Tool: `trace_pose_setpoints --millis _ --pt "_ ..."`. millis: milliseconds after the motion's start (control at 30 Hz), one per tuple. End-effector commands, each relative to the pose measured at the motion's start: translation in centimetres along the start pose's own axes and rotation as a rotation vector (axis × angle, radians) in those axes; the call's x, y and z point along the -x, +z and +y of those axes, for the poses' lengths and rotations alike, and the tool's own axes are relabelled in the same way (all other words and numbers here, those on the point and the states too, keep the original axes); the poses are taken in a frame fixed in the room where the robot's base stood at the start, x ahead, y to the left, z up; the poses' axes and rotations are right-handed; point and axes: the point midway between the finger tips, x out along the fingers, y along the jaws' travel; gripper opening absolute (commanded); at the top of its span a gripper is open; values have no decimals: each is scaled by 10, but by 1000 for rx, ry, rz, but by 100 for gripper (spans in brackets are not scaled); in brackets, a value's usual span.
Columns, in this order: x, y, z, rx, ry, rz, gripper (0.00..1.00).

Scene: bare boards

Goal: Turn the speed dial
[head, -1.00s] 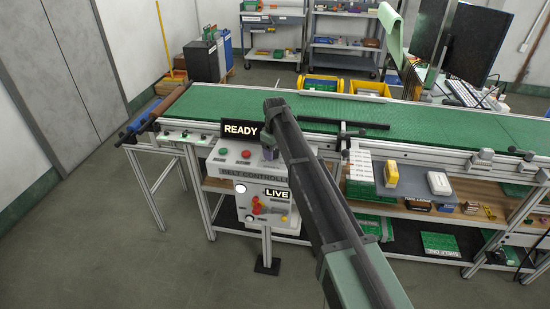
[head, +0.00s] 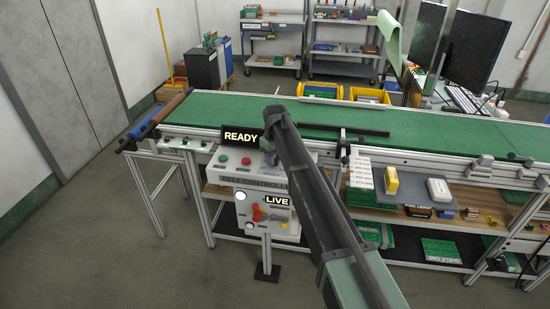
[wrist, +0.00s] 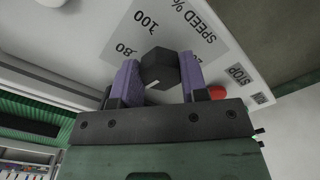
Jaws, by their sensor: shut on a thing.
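The speed dial (wrist: 160,68) is a dark faceted knob with a white mark, on a grey plate (wrist: 185,25) lettered "SPEED %" with 80 and 100 readable in the wrist view. My gripper (wrist: 160,82) has its two purple fingers on either side of the dial, shut on it. In the head view my arm reaches over the belt controller box (head: 240,168) and hides the dial. The signs on the box read READY (head: 241,136) and LIVE (head: 277,201).
A red button (wrist: 217,92) and a STOP label lie close by the right finger in the wrist view. The green conveyor belt (head: 215,110) runs behind the box. A shelf with a yellow item (head: 391,181) stands to the right. Bare floor is at the left.

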Motion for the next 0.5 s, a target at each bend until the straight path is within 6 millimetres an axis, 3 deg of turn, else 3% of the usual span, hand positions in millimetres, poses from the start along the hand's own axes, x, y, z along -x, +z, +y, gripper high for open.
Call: trace_pose_setpoints --millis 500 --pt "0 0 -3 -464 0 0 17"
